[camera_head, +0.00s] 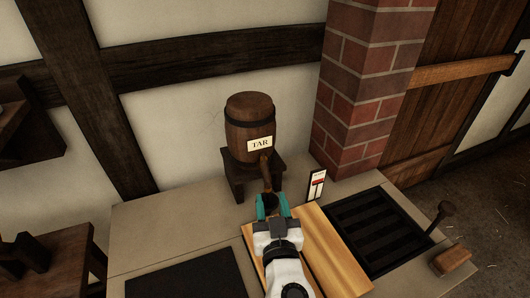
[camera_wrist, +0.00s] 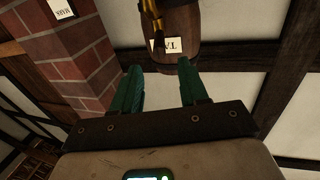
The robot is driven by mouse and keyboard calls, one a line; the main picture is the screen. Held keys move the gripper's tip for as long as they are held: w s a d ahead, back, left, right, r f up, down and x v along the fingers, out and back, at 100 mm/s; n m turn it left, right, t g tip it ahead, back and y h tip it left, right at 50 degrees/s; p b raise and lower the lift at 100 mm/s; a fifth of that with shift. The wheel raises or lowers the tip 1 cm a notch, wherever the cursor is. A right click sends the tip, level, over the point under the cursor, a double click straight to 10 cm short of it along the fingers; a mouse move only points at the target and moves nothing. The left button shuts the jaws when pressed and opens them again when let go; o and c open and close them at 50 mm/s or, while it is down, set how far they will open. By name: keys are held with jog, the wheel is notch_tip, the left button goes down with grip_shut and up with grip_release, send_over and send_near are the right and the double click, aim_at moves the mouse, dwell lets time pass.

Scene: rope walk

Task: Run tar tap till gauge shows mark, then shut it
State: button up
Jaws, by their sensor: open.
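In the wrist view the barrel (camera_wrist: 188,40) and the brass-coloured tap (camera_wrist: 152,18) show beyond the fingertips. My gripper (camera_head: 272,200) is open in front of the tap, with teal fingers apart; in the wrist view (camera_wrist: 158,75) nothing is between them. A dark round thing shows at the fingers in the head view. The gauge card (camera_head: 317,186) stands right of the tap, with a red patch; its reading is too small to tell.
A pale wooden board (camera_head: 333,262) lies under my arm on the grey bench (camera_head: 150,225). A dark slatted grate (camera_head: 375,232) is at right, with a wooden-handled lever (camera_head: 445,210) beside it. A brick pillar (camera_head: 352,115) rises behind the gauge. A dark panel (camera_head: 190,276) lies at left.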

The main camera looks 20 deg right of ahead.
aim_at(264, 162)
jog(key=p+x, duration=0.2)
jog(key=x, duration=0.9)
jog(key=shift+s, duration=0.1)
jog(key=shift+c, duration=0.2)
grip_shut()
